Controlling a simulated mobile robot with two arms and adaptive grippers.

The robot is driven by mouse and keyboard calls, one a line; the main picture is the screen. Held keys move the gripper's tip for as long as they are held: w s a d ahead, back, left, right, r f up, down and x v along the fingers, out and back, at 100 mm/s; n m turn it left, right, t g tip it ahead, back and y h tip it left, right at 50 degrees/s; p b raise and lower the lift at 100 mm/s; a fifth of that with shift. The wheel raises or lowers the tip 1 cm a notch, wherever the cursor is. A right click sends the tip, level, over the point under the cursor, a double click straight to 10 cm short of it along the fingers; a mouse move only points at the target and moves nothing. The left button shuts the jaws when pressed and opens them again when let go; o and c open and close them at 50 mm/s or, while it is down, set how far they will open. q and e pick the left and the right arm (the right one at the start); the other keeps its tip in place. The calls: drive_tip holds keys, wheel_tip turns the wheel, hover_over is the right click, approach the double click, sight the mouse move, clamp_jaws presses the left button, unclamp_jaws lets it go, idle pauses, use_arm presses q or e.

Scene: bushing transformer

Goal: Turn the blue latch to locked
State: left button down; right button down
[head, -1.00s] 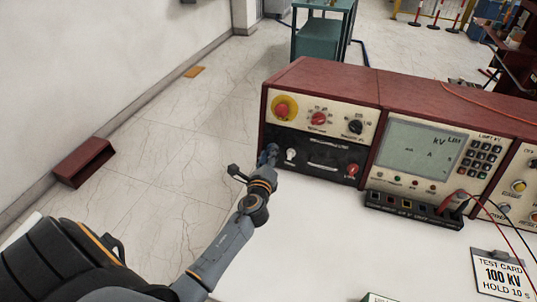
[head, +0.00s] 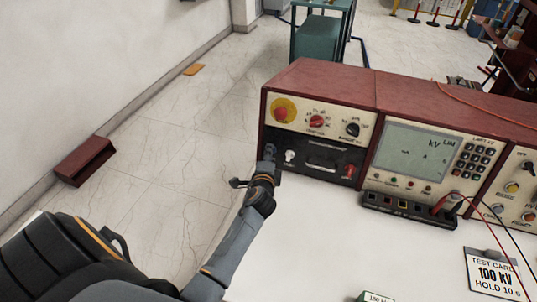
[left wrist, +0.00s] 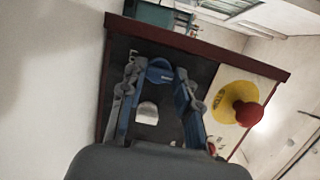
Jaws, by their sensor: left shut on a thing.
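The blue latch (left wrist: 160,70) is on the black lower-left panel of the test console. It shows between my left fingertips in the left wrist view. My left gripper (left wrist: 158,75) is shut on it, with one blue-and-grey finger on each side. In the head view my left gripper (head: 270,153) is at the left end of that panel, and it and the wrist largely hide the latch. The latch's position marks cannot be read. My right gripper is in neither view.
A white knob (head: 289,157) sits just right of the latch, and a red switch (head: 350,171) farther right. A red emergency button on a yellow disc (head: 283,110) is above. The white tabletop (head: 300,235) in front is mostly clear.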

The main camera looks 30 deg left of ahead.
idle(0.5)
use_arm(q)
drive_tip(key=c, duration=1)
unclamp_jaws()
drive_tip(key=shift+o, duration=0.2)
drive_tip(key=v, duration=1.2)
